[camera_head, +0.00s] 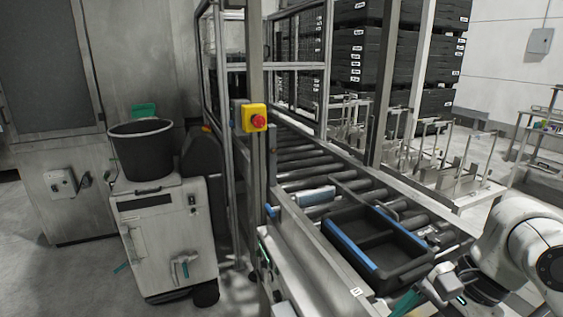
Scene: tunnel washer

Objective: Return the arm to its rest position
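My white arm (535,250) comes in at the lower right. Its end, my gripper (440,286), is low in the picture beside the near right corner of a black tray. The fingers are small and partly hidden, so I cannot tell whether they are open or shut. I see no object clearly held in them. The black tray (337,240) has blue edge strips and two compartments that look empty. It sits on the roller conveyor (300,160).
A yellow box with a red stop button (256,118) is on a frame post. A white machine (168,235) carrying a black bucket (141,148) stands at left. Black crates (360,50) are stacked behind. Metal racks (455,165) stand right of the conveyor. Floor shows at lower left.

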